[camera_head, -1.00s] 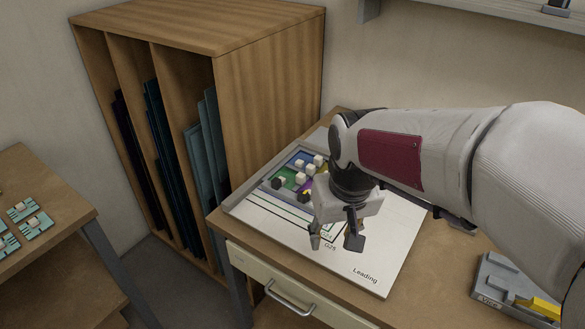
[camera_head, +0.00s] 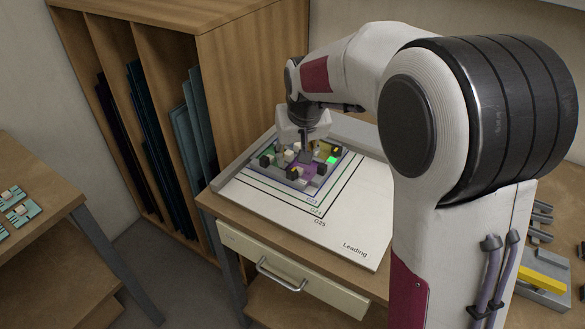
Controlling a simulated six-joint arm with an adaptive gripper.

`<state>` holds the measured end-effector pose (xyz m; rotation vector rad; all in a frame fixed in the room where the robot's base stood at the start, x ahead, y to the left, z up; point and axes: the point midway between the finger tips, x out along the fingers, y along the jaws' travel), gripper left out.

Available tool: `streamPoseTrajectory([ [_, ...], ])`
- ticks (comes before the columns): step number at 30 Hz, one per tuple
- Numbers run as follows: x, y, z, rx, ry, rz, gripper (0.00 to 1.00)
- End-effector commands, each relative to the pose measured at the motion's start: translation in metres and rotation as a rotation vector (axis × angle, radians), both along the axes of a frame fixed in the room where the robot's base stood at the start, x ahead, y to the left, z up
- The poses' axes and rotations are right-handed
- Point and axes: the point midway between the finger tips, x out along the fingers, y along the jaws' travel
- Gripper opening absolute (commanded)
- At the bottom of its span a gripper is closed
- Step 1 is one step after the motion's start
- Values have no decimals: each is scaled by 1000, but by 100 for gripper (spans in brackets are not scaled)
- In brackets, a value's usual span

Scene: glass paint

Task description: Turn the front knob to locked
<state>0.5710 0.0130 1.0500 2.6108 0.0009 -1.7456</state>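My gripper (camera_head: 305,150) points down over the back half of the panel, behind that block. Its fingers are small and partly lost against the panel, so their opening and any contact are unclear. A bright green patch (camera_head: 332,160) shows at the panel's right.
A wooden rack (camera_head: 240,80) with upright dark sheets stands behind and left. A drawer with a metal handle (camera_head: 280,275) is under the bench front. A grey fixture with a yellow bar (camera_head: 543,279) lies at right. The board's front is clear.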

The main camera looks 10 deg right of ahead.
Motion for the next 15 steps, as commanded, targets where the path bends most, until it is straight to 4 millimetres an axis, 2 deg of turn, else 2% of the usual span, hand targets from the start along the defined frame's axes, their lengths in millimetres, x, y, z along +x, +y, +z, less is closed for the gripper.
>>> streamPoseTrajectory([
  [15, 2, 0, -5, 0, -1, -1, 39],
])
